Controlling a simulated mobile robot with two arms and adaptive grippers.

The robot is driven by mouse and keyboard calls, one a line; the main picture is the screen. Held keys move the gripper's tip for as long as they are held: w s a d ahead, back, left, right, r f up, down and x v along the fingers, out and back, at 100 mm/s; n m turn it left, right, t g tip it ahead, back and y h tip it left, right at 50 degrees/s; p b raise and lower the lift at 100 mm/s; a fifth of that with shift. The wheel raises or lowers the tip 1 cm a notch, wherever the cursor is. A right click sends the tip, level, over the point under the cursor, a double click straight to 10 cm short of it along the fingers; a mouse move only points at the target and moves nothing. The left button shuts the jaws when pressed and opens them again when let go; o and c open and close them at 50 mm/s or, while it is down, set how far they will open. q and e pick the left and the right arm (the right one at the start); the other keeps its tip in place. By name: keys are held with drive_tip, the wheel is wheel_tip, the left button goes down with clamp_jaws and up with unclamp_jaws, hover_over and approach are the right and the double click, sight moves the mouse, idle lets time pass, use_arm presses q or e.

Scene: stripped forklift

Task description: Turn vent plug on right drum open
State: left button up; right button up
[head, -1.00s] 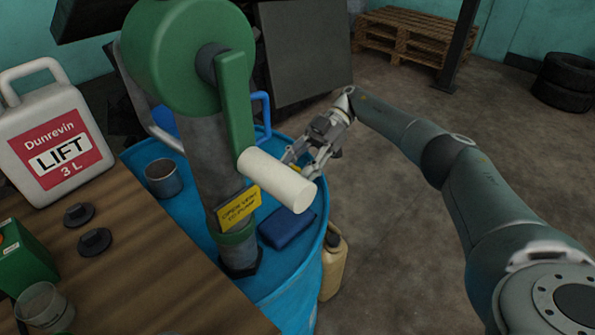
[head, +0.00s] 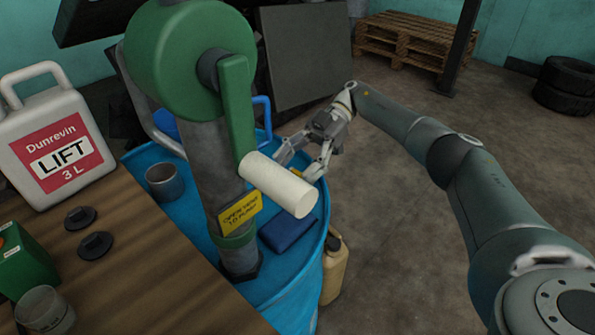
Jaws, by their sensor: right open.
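The blue drum (head: 185,224) stands behind the wooden bench and carries a green hand pump (head: 187,58) with a white handle (head: 277,184). My right gripper (head: 299,164) is over the drum's far right part, behind the handle, with its fingers spread. A small yellow bit, perhaps the vent plug, shows between the fingers and the handle; it is mostly hidden, and I cannot tell how it is turned. A yellow tag (head: 240,212) about opening the vent hangs on the pump's column. My left gripper is not in view.
On the drum top are a grey cup (head: 164,181) and a folded blue cloth (head: 287,231). A tan canister (head: 335,268) stands beside the drum. A white jug (head: 57,140) and two black caps stand on the bench (head: 150,285).

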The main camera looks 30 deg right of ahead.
sight(298, 172)
wheel_tip(298, 172, up, 8)
drive_tip(key=shift+f, duration=0.2)
idle(0.5)
